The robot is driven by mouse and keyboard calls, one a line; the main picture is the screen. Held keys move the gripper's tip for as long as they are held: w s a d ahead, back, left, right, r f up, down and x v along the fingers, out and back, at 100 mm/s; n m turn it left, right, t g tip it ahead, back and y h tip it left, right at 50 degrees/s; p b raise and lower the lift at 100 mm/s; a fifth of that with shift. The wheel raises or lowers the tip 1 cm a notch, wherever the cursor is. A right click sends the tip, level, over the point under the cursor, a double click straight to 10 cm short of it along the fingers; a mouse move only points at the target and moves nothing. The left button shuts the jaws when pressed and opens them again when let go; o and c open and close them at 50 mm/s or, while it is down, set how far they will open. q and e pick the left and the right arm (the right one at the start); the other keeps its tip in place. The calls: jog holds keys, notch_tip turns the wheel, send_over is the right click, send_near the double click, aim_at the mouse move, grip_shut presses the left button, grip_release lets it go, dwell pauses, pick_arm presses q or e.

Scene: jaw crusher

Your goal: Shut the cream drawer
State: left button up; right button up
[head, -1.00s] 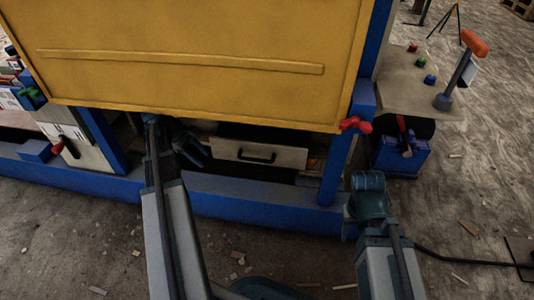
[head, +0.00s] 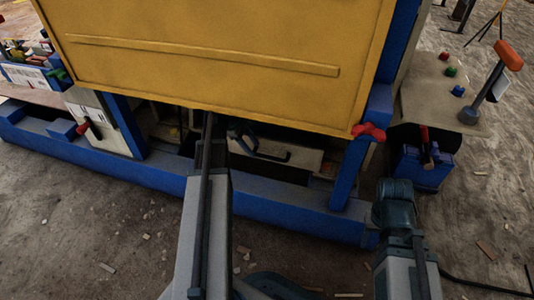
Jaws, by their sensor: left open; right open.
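The cream drawer (head: 304,159) sits low in the blue frame, under the yellow panel, with a dark handle (head: 272,155) on its front. The panel's lower edge hides its top, so how far it stands out is hard to tell. My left gripper (head: 243,137) is open, in front of the left part of the drawer front, just left of the handle. I cannot tell whether it touches the drawer. My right gripper (head: 394,203) is open and empty, in front of the frame's right post, away from the drawer; its fingers are hard to make out.
The yellow panel (head: 210,60) hangs just above my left gripper. A blue beam (head: 270,207) runs along the floor before the drawer. A red knob (head: 369,131) is at the panel's lower right corner. A control stand (head: 440,95) with buttons and a lever is at right.

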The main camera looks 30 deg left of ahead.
aim_at(267, 157)
pick_arm(q)
jog(key=w+d+f+b, duration=0.2)
jog(key=d+f+b, duration=0.1)
jog(key=shift+w+d, duration=0.25)
jog(key=shift+w, duration=0.05)
jog(key=shift+b+x, duration=0.8)
jog(key=shift+x, duration=0.15)
jog(key=shift+d+r, duration=0.1)
grip_shut()
jog(key=shift+w, duration=0.1)
dwell(0.5)
